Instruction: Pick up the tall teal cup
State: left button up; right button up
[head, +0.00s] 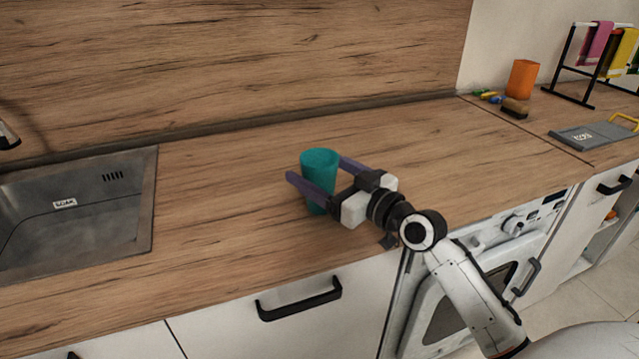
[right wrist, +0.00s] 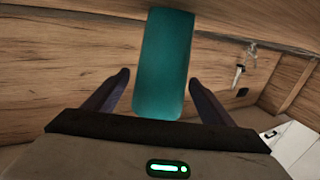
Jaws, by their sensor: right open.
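The tall teal cup (head: 321,163) stands upright on the wooden worktop, right of the sink. My right gripper (head: 318,172) is open, with one purple finger on each side of the cup. The near finger hides part of the cup's side in the head view. In the right wrist view the cup (right wrist: 163,65) rises between the two fingers (right wrist: 162,82), with a gap visible on both sides. My left gripper is not in view.
A metal sink (head: 140,215) lies to the left. The worktop around the teal cup is clear.

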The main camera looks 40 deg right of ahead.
jog(key=c, duration=1.1)
